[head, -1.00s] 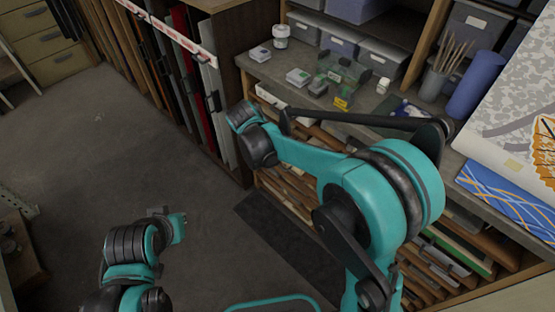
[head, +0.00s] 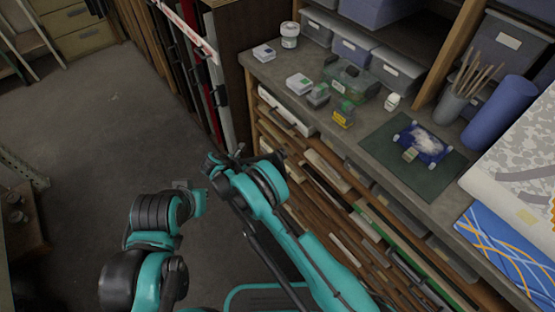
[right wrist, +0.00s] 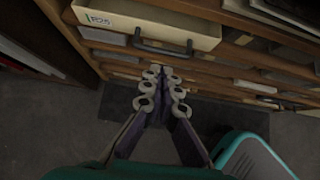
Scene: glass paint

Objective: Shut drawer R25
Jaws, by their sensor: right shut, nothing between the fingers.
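Drawer R25 (right wrist: 195,35) has a cream front with a paper label and a dark bar handle (right wrist: 160,48). It shows at the top of the right wrist view and appears to stand out from the wooden cabinet. In the head view a pale drawer front with a dark handle, likely the same one, sits under the counter (head: 287,112). My right gripper (right wrist: 161,82) is shut and empty, below the handle in the wrist picture and apart from it. In the head view its fingers are hard to make out. My left gripper (head: 190,191) is low over the floor, away from the cabinet; its fingers are unclear.
The counter (head: 262,70) holds small boxes, a white jar (head: 289,35), a cutting mat (head: 385,143) and a brush pot (head: 452,103). Slotted shelves lie under it. Upright panels (head: 215,100) stand left of the cabinet. The grey floor (head: 90,130) is clear at left.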

